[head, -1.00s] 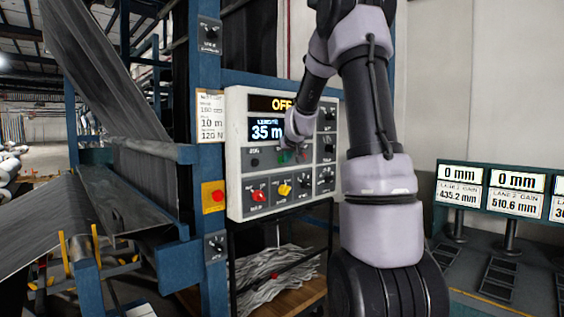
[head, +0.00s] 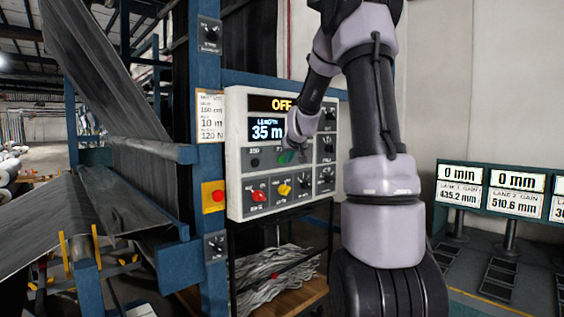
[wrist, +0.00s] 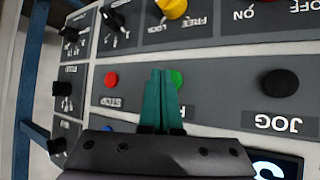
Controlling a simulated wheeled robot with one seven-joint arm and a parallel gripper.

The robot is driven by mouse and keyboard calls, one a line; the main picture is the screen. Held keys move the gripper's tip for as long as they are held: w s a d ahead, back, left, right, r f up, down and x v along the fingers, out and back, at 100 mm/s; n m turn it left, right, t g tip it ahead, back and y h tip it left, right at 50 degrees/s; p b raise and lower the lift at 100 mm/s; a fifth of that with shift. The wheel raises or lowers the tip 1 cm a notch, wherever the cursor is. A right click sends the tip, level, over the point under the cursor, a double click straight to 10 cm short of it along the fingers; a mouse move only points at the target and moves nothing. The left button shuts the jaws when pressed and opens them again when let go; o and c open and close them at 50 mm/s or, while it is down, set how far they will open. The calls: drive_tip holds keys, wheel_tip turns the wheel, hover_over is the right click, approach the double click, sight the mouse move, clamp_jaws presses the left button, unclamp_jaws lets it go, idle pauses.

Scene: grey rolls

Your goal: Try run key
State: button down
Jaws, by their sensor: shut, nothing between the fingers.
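The grey control panel (head: 237,157) stands in the middle of the head view, with an OFF sign (head: 282,104) and a length display (head: 266,129) reading 35 m. In the wrist view a green button (wrist: 177,79) sits between the red STOP button (wrist: 111,80) and the black JOG button (wrist: 280,83); its label is mostly hidden by my gripper. My gripper (wrist: 162,74) is shut and empty, its green fingertips overlapping the green button's left edge in that view. I cannot tell whether they touch it.
A yellow FREE/LOCK knob (wrist: 172,8) and a red knob (head: 258,196) are on the panel. A red button on a yellow plate (head: 213,196) is on the blue post at left. Lane gain displays (head: 516,193) stand at right.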

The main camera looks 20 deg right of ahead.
idle(0.3)
drive_tip(key=s, duration=0.1)
drive_tip(key=s+d, duration=0.1)
drive_tip(key=s, duration=0.2)
drive_tip(key=shift+s+d, duration=0.4)
drive_tip(key=shift+a, duration=0.1)
idle(0.9)
drive_tip(key=s+a+r+g+y, duration=0.1)
drive_tip(key=s+a+r, duration=0.1)
drive_tip(key=s+a, duration=0.75)
drive_tip(key=s+a+r+g+y, duration=0.1)
drive_tip(key=s+a+r, duration=0.1)
drive_tip(key=s+a, duration=0.75)
drive_tip(key=s+f+m+g+y, duration=0.1)
drive_tip(key=s+m+y, duration=0.1)
drive_tip(key=s, duration=1.2)
drive_tip(key=shift+a+g, duration=0.3)
drive_tip(key=shift+a, duration=0.1)
